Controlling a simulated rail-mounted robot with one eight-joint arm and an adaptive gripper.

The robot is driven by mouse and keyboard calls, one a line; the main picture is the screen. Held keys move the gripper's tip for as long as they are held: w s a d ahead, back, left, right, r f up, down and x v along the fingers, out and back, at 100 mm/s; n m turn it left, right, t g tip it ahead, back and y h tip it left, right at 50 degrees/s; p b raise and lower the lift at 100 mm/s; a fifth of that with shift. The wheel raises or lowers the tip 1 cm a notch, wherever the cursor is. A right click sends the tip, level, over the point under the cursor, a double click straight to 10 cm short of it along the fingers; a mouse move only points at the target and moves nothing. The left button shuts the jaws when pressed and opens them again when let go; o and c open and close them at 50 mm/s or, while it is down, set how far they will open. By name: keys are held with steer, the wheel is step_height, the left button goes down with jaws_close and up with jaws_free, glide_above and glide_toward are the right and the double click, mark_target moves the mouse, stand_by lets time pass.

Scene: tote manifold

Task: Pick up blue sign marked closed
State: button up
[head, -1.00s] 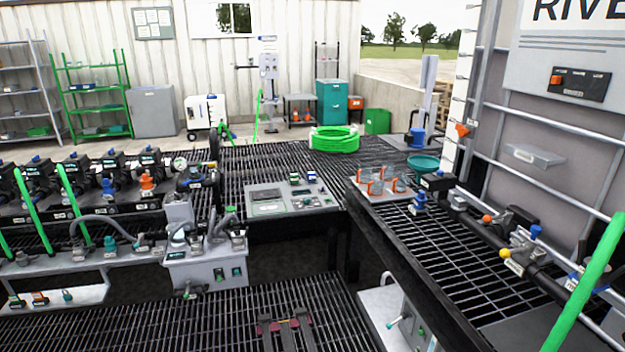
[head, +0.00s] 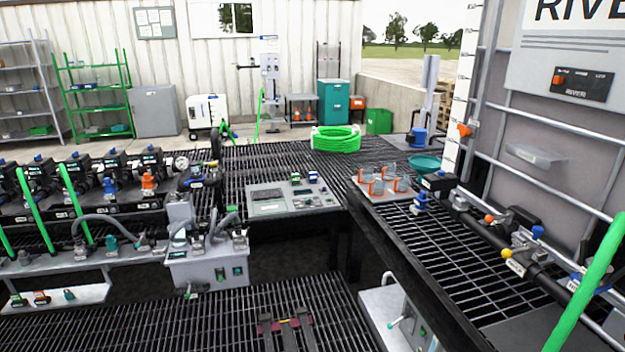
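I cannot make out a blue sign marked closed; the lettering on small tags is too small to read. Two small upright pieces with dark blue and green tops, a left one (head: 295,179) and a right one (head: 312,177), stand on the grey panel (head: 268,209) in the middle. My gripper (head: 285,326) appears at the bottom centre, over the grating. Its two dark fingers with maroon parts look apart, with nothing visible between them. It is well in front of the panel and touches none of these things.
A grey valve box (head: 207,270) with hoses stands left of centre. A pipe with valves (head: 520,262) runs along the right bench. A tray with orange-clamped jars (head: 382,186) and a green hose coil (head: 336,139) lie farther back. The front grating (head: 190,322) is mostly clear.

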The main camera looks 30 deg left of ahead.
steer(key=o, duration=1.7)
steer(key=shift+o, duration=0.2)
steer(key=shift+w, duration=0.1)
